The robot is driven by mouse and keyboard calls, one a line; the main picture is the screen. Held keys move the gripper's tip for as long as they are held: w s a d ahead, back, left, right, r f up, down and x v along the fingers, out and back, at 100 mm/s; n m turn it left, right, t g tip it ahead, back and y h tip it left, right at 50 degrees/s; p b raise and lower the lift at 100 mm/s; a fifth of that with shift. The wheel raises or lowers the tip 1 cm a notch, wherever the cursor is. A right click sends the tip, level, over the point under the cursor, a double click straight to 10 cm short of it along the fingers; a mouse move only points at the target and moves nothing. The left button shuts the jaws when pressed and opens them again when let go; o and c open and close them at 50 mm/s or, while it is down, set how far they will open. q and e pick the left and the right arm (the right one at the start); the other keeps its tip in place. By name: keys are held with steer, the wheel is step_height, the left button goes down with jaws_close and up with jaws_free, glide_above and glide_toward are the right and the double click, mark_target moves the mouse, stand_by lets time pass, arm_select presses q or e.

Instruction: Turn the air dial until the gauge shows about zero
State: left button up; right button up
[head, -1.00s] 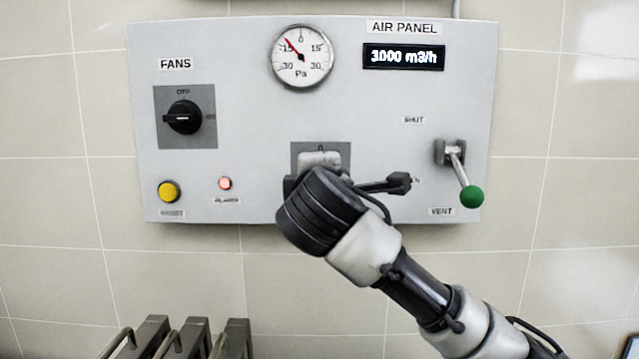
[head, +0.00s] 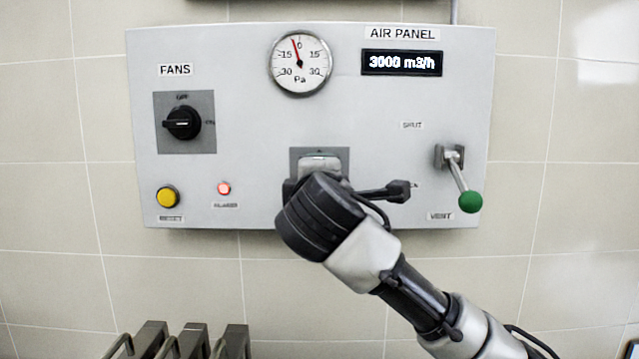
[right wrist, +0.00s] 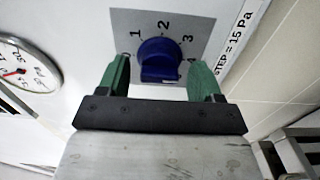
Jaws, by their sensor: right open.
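The air dial is a blue knob (right wrist: 158,58) on a grey plate marked 1 to 4, in the right wrist view. My right gripper (right wrist: 160,78) is open, with one green finger on each side of the knob and a gap to it. In the head view my right arm hides the knob; only the top of its grey plate (head: 319,157) shows. The round gauge (head: 300,64) has its red needle just left of 0, between -15 and 0. The gauge also shows partly in the right wrist view (right wrist: 22,68). My left gripper is not in view.
A green-knobbed vent lever (head: 462,180) is to the right of my wrist. On the left are a black fans switch (head: 183,123), a yellow button (head: 167,196) and a lit red lamp (head: 223,188). A label reading STEP = 15 Pa (right wrist: 240,42) is beside the dial.

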steer(key=s+b, duration=0.3)
steer(key=s, duration=0.8)
steer(key=shift+w, duration=0.1)
